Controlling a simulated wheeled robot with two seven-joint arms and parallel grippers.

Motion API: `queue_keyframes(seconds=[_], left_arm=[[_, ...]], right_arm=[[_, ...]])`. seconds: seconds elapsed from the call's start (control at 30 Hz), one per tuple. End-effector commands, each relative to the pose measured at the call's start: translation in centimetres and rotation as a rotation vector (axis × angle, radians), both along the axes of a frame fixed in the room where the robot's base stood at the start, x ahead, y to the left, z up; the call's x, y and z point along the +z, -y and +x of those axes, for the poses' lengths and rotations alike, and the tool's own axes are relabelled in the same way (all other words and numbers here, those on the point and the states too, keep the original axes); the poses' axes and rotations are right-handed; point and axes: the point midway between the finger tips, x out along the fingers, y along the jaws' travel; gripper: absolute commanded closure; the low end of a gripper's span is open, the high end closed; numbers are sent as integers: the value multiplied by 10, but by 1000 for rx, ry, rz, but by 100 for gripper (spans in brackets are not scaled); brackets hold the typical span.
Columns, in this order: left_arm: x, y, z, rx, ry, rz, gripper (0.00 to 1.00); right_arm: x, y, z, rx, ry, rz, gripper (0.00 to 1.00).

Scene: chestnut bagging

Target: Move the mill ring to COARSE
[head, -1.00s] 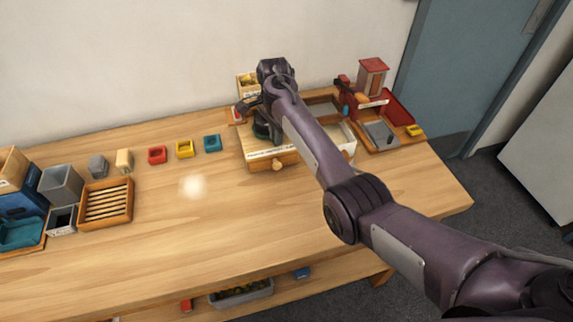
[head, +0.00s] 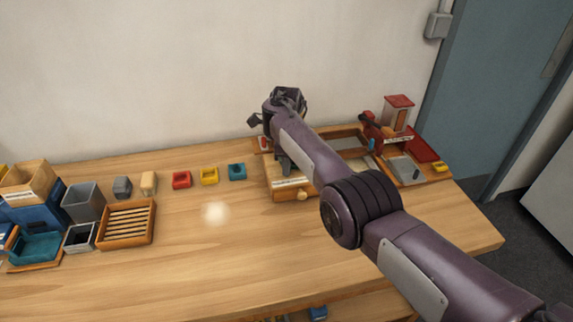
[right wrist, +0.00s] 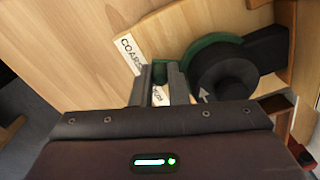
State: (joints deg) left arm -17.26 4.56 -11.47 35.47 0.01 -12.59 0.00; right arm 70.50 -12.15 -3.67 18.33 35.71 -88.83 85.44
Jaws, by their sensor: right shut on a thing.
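The mill ring (right wrist: 203,46) is a green ring around a dark round hub (right wrist: 226,82) in the right wrist view. A white label reading COARSE (right wrist: 128,54), partly cut off by my gripper, lies on the wood to the left of the ring. My right gripper (right wrist: 160,80) is shut on a green part at the ring's left side, between the ring and the label. A small white arrow shows on the dark hub. In the head view my right arm hides the ring, and my right gripper (head: 285,164) points down over the wooden box's left end. My left gripper is out of view.
The wooden box (head: 303,195) has a round-knobbed drawer. Red, yellow and teal blocks (head: 209,176) sit left of it. A slatted tray (head: 127,223) and bins (head: 84,203) stand further left. A red-roofed device (head: 397,113) stands right. The middle front of the table is clear.

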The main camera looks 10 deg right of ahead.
Motion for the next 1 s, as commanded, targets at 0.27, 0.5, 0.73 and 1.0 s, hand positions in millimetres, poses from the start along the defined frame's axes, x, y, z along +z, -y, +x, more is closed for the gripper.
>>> queue_keyframes(seconds=[0.27, 0.5, 0.73, 1.0], left_arm=[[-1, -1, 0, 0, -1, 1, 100], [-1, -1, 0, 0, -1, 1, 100], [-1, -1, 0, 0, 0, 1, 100], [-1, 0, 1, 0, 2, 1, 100]], right_arm=[[-2, -1, -1, -29, -3, 0, 100], [-2, -1, -1, -29, -3, 0, 100], [-1, 0, 0, -28, -2, 1, 77], [6, 0, 1, -28, 1, -1, 77]])
